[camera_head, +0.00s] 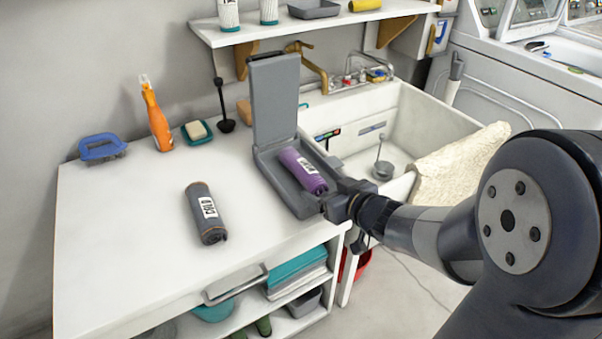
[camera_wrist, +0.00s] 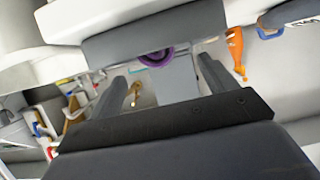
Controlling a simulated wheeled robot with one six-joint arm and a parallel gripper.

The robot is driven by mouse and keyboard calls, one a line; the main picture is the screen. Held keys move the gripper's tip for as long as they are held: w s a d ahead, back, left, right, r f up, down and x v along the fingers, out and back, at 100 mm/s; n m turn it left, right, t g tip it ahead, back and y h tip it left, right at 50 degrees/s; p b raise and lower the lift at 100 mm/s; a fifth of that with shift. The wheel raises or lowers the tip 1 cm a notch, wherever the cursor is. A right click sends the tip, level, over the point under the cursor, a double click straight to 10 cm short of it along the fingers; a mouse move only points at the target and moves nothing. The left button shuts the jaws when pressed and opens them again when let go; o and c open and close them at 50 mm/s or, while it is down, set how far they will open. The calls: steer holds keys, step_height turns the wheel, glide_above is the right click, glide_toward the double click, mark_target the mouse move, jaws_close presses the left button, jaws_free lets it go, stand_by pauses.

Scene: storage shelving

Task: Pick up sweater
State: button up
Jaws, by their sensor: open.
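Two rolled cloth bundles with white labels are in view; I cannot tell which is the sweater. A purple roll (camera_head: 302,171) lies in a grey open-lidded box (camera_head: 270,157) on the counter. A dark grey-blue roll (camera_head: 206,213) lies on the bare counter to the left. In the wrist view, the end of the purple roll (camera_wrist: 157,58) shows beyond and between my spread fingers (camera_wrist: 163,84). Nothing is held.
An orange spray bottle (camera_head: 156,118), a soap dish (camera_head: 196,132) and a blue-handled brush (camera_head: 101,148) stand at the counter's back. The raised box lid (camera_head: 275,100) stands behind the purple roll. A sink (camera_head: 430,125) with a draped towel (camera_head: 460,165) is right.

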mark_target(310, 178)
steer(key=b+x, duration=0.2)
steer(key=x, duration=0.6)
steer(key=shift+w+a, duration=0.1)
steer(key=shift+w, duration=0.05)
steer(key=shift+r, duration=0.1)
steer(key=c, duration=1.3)
